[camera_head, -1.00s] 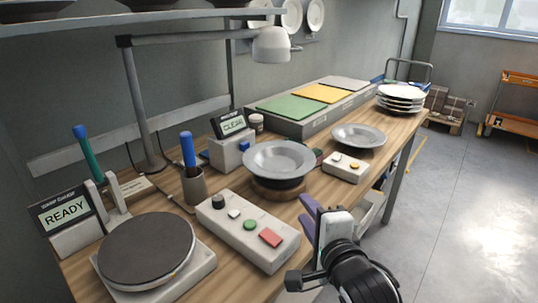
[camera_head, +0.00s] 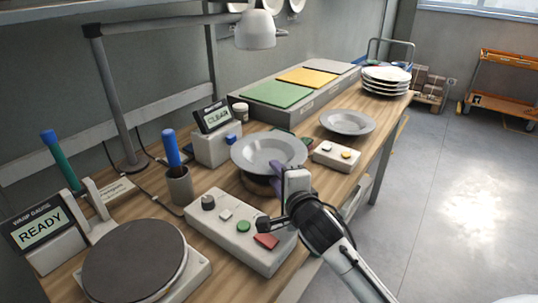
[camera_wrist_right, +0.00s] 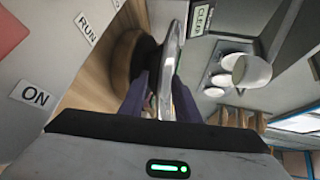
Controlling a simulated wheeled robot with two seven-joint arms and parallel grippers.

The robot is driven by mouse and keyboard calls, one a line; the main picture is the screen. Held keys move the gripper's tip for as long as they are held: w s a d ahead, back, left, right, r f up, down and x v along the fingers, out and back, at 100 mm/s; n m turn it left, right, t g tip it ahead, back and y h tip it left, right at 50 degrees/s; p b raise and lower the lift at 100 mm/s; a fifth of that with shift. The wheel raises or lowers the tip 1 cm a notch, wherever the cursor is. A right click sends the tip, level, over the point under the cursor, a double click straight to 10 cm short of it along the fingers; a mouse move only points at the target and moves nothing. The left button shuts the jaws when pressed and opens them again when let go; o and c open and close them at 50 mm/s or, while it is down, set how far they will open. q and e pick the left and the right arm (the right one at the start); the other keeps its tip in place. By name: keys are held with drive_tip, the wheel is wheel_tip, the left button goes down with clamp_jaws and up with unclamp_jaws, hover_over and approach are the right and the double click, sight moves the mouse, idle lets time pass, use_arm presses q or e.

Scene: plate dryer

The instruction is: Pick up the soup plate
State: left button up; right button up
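The soup plate (camera_head: 268,150) is a grey, wide-rimmed plate on a round wooden stand (camera_head: 258,185) in the middle of the bench. My right gripper (camera_head: 282,172) is at its front right rim. In the right wrist view, the plate (camera_wrist_right: 172,62) shows edge-on, its rim between the two purple fingers of my right gripper (camera_wrist_right: 163,92). The fingers stand apart on either side of the rim; contact is hard to make out. The plate still appears to rest over the stand. My left gripper is not in view.
A button box (camera_head: 240,228) stands in front of the plate, and a small two-button box (camera_head: 337,156) to its right. Another grey plate (camera_head: 347,122) and a stack of white plates (camera_head: 387,80) are farther back. A lamp (camera_head: 255,30) hangs above.

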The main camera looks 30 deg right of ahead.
drive_tip(key=shift+w+d+f, duration=0.1)
drive_tip(key=shift+w+f, duration=0.05)
drive_tip(key=shift+w, duration=0.35)
clamp_jaws()
drive_tip(key=shift+r, duration=0.2)
